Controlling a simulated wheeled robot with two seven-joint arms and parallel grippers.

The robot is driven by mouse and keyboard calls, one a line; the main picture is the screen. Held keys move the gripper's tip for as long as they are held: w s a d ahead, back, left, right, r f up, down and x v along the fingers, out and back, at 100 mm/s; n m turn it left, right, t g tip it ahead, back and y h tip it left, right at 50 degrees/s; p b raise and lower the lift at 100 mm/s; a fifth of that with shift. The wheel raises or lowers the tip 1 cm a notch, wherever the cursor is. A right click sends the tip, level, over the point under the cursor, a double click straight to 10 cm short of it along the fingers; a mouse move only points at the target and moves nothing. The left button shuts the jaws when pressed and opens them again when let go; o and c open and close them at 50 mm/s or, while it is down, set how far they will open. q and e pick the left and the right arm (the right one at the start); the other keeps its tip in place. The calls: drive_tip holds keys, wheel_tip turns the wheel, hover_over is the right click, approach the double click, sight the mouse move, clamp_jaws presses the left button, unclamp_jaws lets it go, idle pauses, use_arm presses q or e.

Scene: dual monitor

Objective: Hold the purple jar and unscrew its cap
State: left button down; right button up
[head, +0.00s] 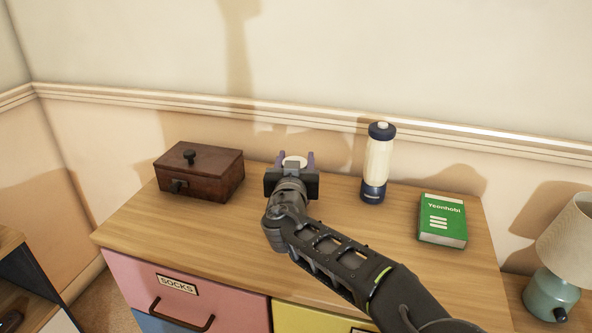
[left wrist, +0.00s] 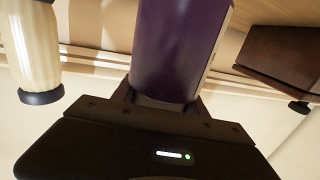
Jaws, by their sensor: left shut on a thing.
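The purple jar (left wrist: 178,45) fills the top middle of the left wrist view, between the fingers of my left gripper (left wrist: 160,95). In the head view, my left gripper (head: 295,160) is at the back middle of the dresser top, shut on the jar. The pale round cap (head: 294,161) shows between its fingertips, and the gripper body hides most of the jar. I cannot tell whether the jar touches the dresser top. My right gripper is not in view.
A dark wooden box (head: 200,172) stands left of the gripper. A cream bottle with dark ends (head: 377,162) and a green book (head: 442,219) stand to its right. The wall is close behind. The dresser top (head: 185,228) is clear at the front left. A lamp (head: 565,255) stands far right.

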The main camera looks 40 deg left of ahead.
use_arm(q)
drive_tip(key=shift+f, duration=1)
drive_tip(key=shift+f, duration=0.15)
drive_tip(key=c, duration=0.6)
unclamp_jaws()
